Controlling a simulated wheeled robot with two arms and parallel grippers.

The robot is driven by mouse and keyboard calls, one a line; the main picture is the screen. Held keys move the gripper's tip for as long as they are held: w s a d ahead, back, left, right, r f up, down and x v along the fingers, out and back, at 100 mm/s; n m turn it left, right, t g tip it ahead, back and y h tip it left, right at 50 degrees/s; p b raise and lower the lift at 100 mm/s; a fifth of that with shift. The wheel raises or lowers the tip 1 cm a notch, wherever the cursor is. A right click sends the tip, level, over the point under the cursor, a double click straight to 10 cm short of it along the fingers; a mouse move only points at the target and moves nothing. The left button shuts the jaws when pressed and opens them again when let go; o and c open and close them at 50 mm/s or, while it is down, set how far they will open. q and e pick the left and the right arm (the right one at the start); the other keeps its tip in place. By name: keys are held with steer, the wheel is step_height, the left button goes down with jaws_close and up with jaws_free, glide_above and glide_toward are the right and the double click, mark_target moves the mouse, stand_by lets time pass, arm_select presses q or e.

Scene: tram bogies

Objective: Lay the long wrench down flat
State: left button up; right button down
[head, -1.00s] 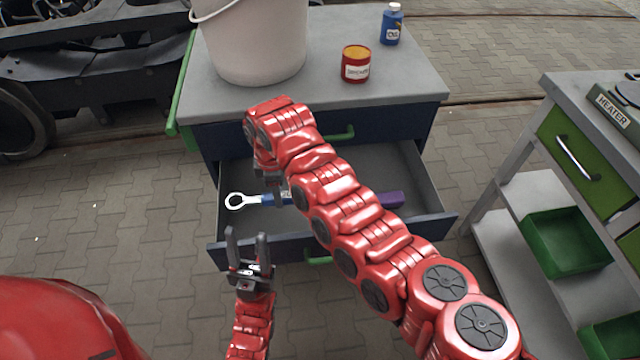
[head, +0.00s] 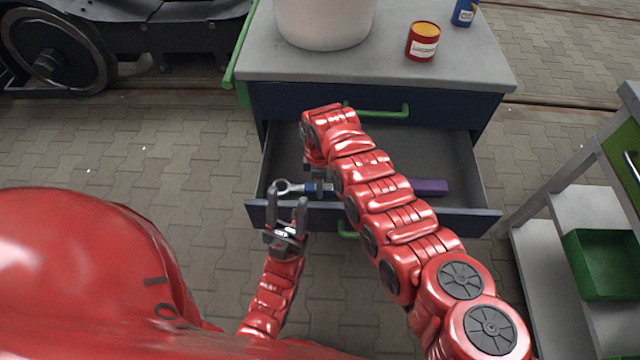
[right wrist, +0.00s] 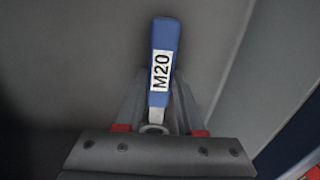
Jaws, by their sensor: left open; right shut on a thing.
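The wrench has a metal ring end (head: 283,187) and a blue handle (head: 318,188). It appears roughly level, across the open drawer (head: 460,160); whether it touches the drawer floor I cannot tell. In the right wrist view its blue handle carries a white "M20" label (right wrist: 160,72). My right gripper (head: 315,172) reaches down into the drawer and is shut on the wrench; its jaws also show in the right wrist view (right wrist: 158,105). My forearm hides part of the wrench. My left gripper (head: 287,200) is open and empty, its fingers upward near the ring end at the drawer's front.
A purple object (head: 430,187) lies in the drawer to the right. A white bucket (head: 325,22), a red can (head: 423,42) and a blue bottle (head: 464,12) stand on the cabinet top (head: 390,72). A shelf cart with a green bin (head: 603,262) stands at right.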

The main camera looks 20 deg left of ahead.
steer(key=shift+f, duration=0.2)
steer(key=c, duration=0.5)
jaws_free()
steer(key=shift+r, duration=0.1)
steer(key=shift+r, duration=0.25)
step_height(320, 180, up, 12)
steer(key=shift+f+p, duration=0.15)
steer(key=shift+p, duration=0.15)
